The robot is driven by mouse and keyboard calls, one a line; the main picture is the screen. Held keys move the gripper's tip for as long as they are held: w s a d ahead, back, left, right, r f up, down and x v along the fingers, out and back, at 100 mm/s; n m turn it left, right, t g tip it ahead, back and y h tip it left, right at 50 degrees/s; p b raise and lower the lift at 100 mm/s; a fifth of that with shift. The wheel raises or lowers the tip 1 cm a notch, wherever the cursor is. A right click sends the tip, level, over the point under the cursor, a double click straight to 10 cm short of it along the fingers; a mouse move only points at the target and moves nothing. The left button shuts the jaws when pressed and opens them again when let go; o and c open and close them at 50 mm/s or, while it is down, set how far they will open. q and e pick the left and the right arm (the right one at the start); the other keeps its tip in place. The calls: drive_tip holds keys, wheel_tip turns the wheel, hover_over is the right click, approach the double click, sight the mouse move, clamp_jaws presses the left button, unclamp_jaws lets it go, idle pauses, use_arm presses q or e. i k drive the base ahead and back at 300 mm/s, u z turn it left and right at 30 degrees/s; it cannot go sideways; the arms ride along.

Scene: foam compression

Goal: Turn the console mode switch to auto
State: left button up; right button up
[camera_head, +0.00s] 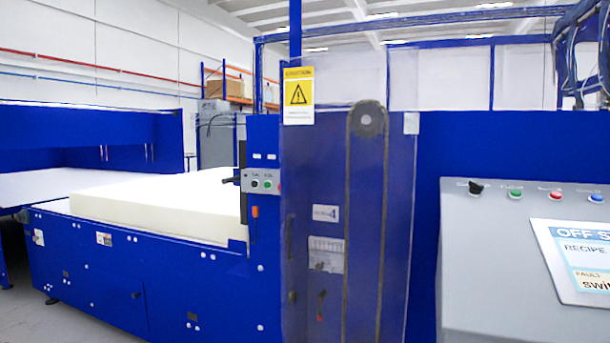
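The grey console (490,270) stands at the right edge, cut off by the frame. Along its upper face is a row of controls. A black knob (475,187) at the left end looks like the mode switch; its label is too small to read. To its right are a green button (515,193), a red button (556,195) and a blue button (596,198). The screen (580,262) below them is partly cut off and shows "OFF", "RECIPE" and "FAULT". Neither of my grippers is in view.
A blue machine (110,265) with a white foam block (150,205) on its bed fills the left. A clear guard panel with a yellow warning sign (298,95) and a small button box (262,181) stand mid-view. Grey floor shows at lower left.

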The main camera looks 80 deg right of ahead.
sight(475, 188)
drive_tip(key=i, duration=0.85)
drive_tip(key=z, duration=3.3)
